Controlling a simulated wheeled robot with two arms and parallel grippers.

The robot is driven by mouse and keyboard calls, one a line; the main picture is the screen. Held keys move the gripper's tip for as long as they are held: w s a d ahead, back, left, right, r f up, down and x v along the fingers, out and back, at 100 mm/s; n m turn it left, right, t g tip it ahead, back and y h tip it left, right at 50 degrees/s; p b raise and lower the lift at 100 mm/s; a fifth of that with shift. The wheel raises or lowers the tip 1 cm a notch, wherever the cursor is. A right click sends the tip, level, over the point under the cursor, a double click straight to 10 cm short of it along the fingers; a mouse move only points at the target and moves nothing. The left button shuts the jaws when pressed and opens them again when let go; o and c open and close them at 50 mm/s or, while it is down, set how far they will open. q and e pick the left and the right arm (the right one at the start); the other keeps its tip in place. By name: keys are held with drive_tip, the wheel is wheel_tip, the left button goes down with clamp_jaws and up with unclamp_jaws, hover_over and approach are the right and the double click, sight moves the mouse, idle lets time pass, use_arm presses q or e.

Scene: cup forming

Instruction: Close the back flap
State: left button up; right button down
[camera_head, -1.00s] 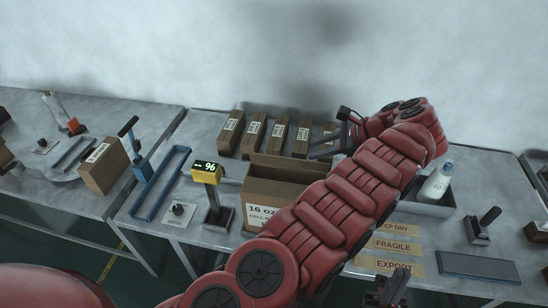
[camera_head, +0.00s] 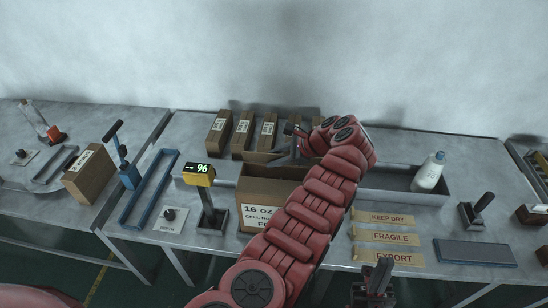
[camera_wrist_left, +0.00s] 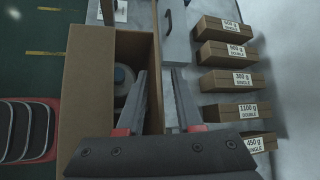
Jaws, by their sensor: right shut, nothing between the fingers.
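An open brown carton (camera_head: 262,190) with a "16 OZ" label stands on the middle table. Its back flap (camera_head: 258,157) stands up at the rear edge. In the left wrist view the carton (camera_wrist_left: 80,95) shows from above with a grey rounded object inside, partly hidden. My left gripper (camera_head: 274,157) is at the back flap, its red arm covering the carton's right side. In the wrist view its fingers (camera_wrist_left: 159,74) are apart, either side of the rear wall line; contact cannot be told. My right gripper (camera_head: 374,278) is shut and empty at the front edge.
Several small labelled boxes (camera_head: 243,132) stand behind the carton. A yellow display (camera_head: 199,175) on a post is left of it. A grey tray with a white bottle (camera_head: 430,172), label strips (camera_head: 388,237) and a dark pad (camera_head: 476,253) lie to the right.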

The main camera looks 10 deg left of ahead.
use_arm(q)
clamp_jaws()
idle(1.4)
